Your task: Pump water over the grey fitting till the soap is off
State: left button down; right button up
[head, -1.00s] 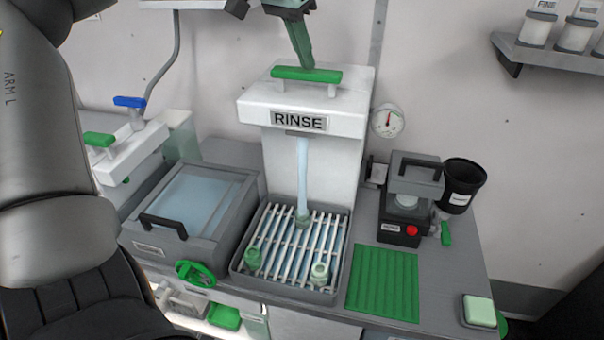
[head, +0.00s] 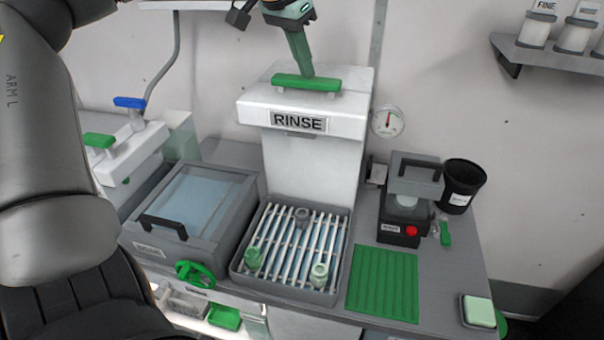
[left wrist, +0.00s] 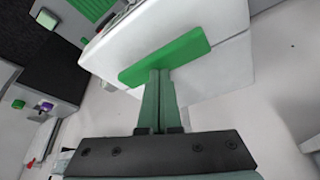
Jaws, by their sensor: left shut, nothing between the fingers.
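The grey fitting (head: 302,216) stands on the slatted rack under the white RINSE pump (head: 310,155). No water falls on it now. It is too small to tell whether soap is on it. The pump's green handle (head: 306,82) sits low, close above the pump top. My left gripper (head: 307,74) is shut and empty, its fingertips pointing down at the middle of the handle. In the left wrist view the fingertips (left wrist: 160,74) meet the green handle (left wrist: 190,52) and appear to touch it. My right gripper is not in view.
Two pale green fittings, left (head: 253,258) and right (head: 319,274), stand at the front of the rack tray (head: 238,268). A lidded grey basin (head: 205,198) is to the left. A green mat (head: 384,285) and a device with a red button (head: 411,231) are to the right.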

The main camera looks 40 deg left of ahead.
pick_arm(q)
jog(key=shift+r+p, duration=0.5)
jog(key=shift+r, duration=1.6)
jog(key=shift+r, duration=0.1)
notch_tip(320, 180, up, 6)
jog(key=shift+f, duration=0.1)
